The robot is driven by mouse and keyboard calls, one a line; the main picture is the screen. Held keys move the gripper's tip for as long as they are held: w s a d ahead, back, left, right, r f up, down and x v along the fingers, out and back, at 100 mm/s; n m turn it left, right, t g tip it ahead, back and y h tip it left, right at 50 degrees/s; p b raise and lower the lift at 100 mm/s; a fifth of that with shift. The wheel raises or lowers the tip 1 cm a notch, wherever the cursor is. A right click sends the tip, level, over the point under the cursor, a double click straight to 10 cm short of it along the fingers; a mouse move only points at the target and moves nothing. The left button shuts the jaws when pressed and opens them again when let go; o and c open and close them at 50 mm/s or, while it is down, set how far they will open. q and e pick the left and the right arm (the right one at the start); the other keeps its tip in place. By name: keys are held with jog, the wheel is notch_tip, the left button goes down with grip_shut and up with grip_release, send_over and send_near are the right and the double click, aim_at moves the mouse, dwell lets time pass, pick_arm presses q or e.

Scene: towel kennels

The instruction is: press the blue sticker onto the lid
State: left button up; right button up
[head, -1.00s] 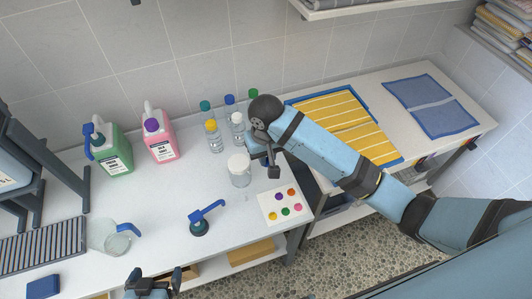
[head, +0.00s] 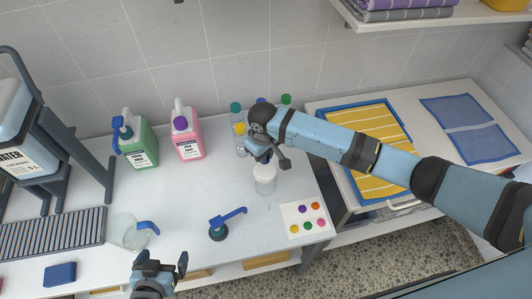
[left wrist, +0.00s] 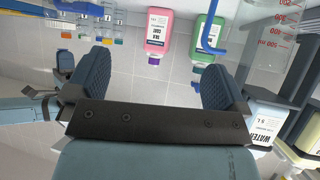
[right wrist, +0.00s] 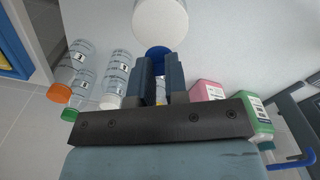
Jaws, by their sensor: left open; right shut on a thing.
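A clear jar (head: 265,187) with a white lid (head: 265,171) stands on the white table. The lid also shows at the top of the right wrist view (right wrist: 160,18). My right gripper (head: 262,157) is at the lid's far side in the head view. In the right wrist view it is shut on the round blue sticker (right wrist: 158,57), which sits between its fingertips just short of the lid. Whether sticker and lid touch, I cannot tell. My left gripper (head: 160,265) is open and empty at the table's front edge; its spread fingers show in the left wrist view (left wrist: 155,75).
A sticker sheet (head: 304,219) with several coloured dots lies right of the jar. Several capped bottles (head: 238,125) stand close behind my right gripper. Green (head: 138,145) and pink (head: 187,138) canisters stand further left.

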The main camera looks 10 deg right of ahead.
aim_at(264, 170)
notch_tip(264, 170, down, 4)
jog(key=b, duration=0.3)
jog(key=shift+r+b, duration=0.15)
jog(key=shift+b, duration=0.25)
jog(key=shift+f+b, duration=0.3)
jog(key=shift+b, duration=0.1)
pick_arm(q)
jog(key=f, duration=0.3)
jog(key=d+f, duration=0.1)
jog(key=f, duration=0.1)
jog(key=shift+s+f+b, duration=0.2)
jog(key=shift+b, duration=0.1)
pick_arm(e)
jog(key=shift+s+f, duration=0.1)
jog(key=shift+f, duration=0.1)
pick_arm(q)
jog(key=shift+d+r, duration=0.1)
jog(key=shift+r, duration=0.1)
jog(key=shift+a, duration=0.2)
jog(key=shift+s+r+p, duration=0.1)
jog(key=shift+r+p, duration=0.3)
jog(key=shift+p, duration=0.25)
pick_arm(e)
jog(key=shift+f, duration=0.55)
